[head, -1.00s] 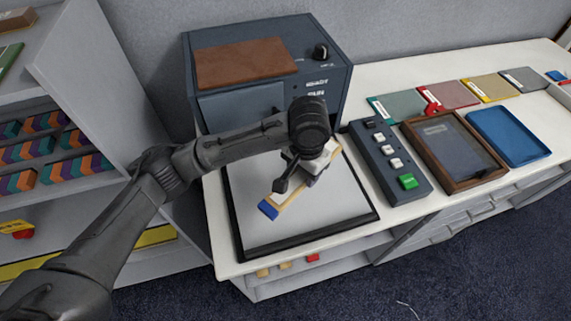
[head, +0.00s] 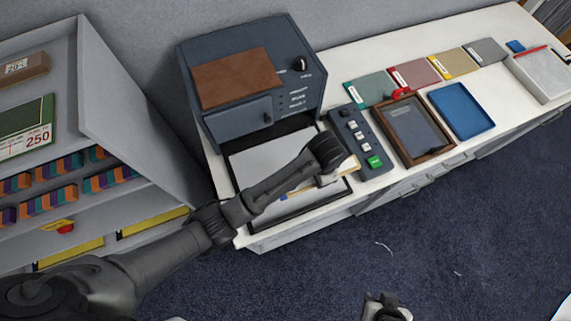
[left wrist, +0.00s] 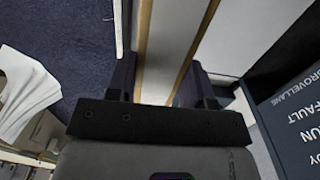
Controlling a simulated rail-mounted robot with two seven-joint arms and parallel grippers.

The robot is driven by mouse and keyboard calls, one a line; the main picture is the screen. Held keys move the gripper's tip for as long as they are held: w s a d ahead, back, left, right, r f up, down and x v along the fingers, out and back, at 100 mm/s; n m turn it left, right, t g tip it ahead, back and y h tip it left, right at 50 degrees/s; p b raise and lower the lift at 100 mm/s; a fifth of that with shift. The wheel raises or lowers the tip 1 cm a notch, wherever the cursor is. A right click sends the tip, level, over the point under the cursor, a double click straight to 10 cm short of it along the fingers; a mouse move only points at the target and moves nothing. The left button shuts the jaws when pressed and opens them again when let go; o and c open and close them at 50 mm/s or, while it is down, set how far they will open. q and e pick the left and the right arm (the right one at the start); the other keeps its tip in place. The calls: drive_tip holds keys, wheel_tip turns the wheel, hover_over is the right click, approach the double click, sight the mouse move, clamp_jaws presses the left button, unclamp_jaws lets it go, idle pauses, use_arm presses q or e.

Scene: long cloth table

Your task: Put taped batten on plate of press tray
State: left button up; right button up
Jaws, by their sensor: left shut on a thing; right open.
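The press tray (head: 283,216) has a dark rim around a pale grey plate (head: 262,163), in front of the blue-grey press. My left gripper (head: 328,179) is over the tray's right part, shut on the taped batten (head: 348,164). In the left wrist view, tan edges of the batten (left wrist: 143,45) run between the fingers. I cannot tell whether it touches the plate. My right gripper (head: 386,306) is open and empty, low over the floor.
The press (head: 225,115) stands behind the tray. A button panel (head: 352,137), a wooden frame tray (head: 429,155) and a blue tray (head: 461,110) lie to the right. Coloured folders line the back. A shelf unit (head: 130,110) stands left.

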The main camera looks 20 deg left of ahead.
use_arm(q)
drive_tip(key=a+f, duration=0.2)
drive_tip(key=a, duration=0.1)
drive_tip(key=w+a+f+p, duration=0.1)
drive_tip(key=a+f, duration=0.1)
drive_tip(key=a, duration=0.2)
drive_tip(key=w+a+f, duration=0.1)
drive_tip(key=a+f, duration=0.2)
drive_tip(key=a, duration=0.1)
drive_tip(key=shift+w+a+p, duration=0.1)
drive_tip(key=shift+p, duration=0.3)
wheel_tip(320, 180, down, 3)
drive_tip(key=shift+f, duration=0.45)
drive_tip(key=shift+f, duration=0.2)
drive_tip(key=o, duration=1)
drive_tip(key=shift+r, duration=6.2)
